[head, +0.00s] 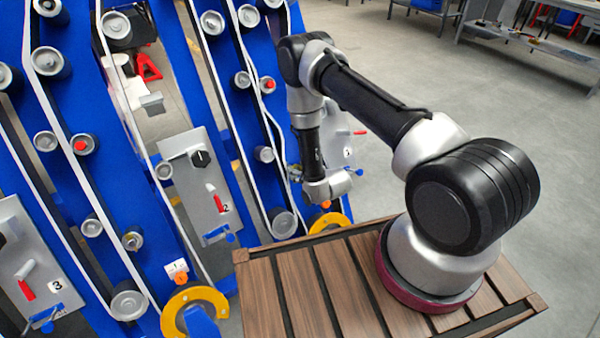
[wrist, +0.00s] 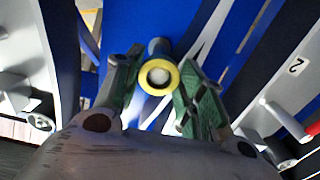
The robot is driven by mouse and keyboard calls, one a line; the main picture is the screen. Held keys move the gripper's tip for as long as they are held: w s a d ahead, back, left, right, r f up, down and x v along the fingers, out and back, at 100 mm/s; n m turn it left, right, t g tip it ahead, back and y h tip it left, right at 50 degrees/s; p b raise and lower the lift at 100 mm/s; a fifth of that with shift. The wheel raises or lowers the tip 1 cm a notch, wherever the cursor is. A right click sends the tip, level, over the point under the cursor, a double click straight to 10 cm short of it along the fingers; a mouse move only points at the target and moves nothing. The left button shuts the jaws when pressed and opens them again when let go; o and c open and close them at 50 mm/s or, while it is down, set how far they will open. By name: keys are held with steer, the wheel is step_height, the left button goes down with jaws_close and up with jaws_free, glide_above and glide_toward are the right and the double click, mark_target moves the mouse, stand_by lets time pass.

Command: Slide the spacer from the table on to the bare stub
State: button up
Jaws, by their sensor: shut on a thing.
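In the wrist view my gripper (wrist: 157,83) has its two green-padded fingers on either side of a yellow ring, the spacer (wrist: 158,89). The gripper is shut on it. The ring faces the camera, with a pale round centre. A grey-blue cylinder, apparently the stub (wrist: 158,46), shows directly behind the ring and roughly in line with it. I cannot tell whether the ring is around the cylinder or only in front of it. In the head view my gripper (head: 294,173) is small beside the blue chassis, and the spacer cannot be made out.
The blue chassis (head: 185,90) carries several grey rollers, white belts and grey panels with red levers (head: 216,199).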

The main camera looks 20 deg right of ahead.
steer(key=shift+x, duration=1.05)
steer(key=o, duration=1.2)
steer(key=shift+c, duration=0.2)
steer(key=v, duration=1.2)
